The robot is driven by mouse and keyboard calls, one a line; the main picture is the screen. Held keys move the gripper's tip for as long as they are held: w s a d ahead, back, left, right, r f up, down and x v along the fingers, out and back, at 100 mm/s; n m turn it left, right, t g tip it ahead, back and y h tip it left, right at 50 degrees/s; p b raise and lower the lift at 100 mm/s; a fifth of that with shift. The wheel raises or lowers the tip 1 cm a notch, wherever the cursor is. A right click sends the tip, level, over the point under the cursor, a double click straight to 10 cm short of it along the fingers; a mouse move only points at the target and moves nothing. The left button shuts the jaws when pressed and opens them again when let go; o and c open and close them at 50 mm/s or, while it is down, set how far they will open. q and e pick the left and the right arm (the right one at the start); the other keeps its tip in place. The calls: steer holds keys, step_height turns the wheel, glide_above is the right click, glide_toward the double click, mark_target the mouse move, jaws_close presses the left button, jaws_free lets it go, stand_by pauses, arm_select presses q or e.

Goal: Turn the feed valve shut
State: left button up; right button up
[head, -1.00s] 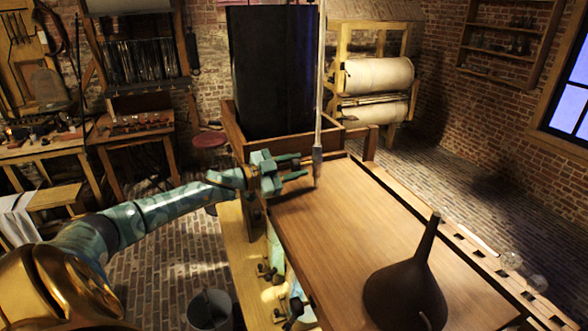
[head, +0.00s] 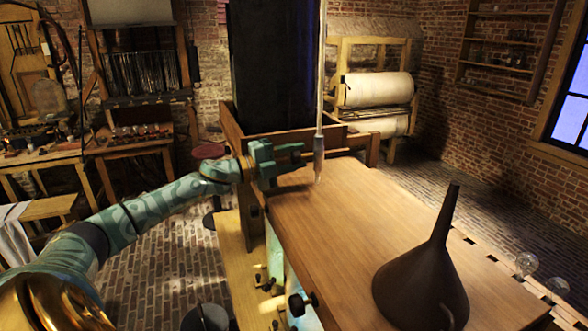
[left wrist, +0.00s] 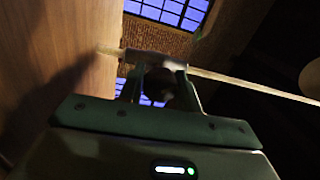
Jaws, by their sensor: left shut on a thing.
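The feed valve (head: 319,147) is a grey fitting low on a thin pale tube (head: 321,60) that hangs down over the far end of the wooden table. Its narrow tip points down close above the tabletop. My left gripper (head: 302,155) reaches it from the left, level with the fitting. In the left wrist view the pale valve body (left wrist: 157,59) lies across just beyond the fingers, and a dark knob (left wrist: 158,88) sits between them. My left gripper is shut on this knob, which the fingers partly hide. My right gripper is not in view.
A dark funnel (head: 425,280) stands upside down on the near part of the wooden table (head: 350,215). A tall black tank (head: 272,65) in a wooden frame stands behind. Round glass bulbs (head: 526,263) line the right edge. The middle of the tabletop is clear.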

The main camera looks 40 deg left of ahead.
arm_select(q)
steer(key=m+b, duration=0.3)
steer(key=shift+f+m, duration=0.25)
steer(key=shift+m, duration=0.05)
steer(key=shift+r+m+h+b, duration=0.15)
steer(key=shift+m+h+b, duration=0.25)
steer(key=shift+m+b, duration=1.1)
steer(key=o, duration=0.9)
steer(key=shift+o, duration=0.5)
steer(key=shift+r, duration=0.1)
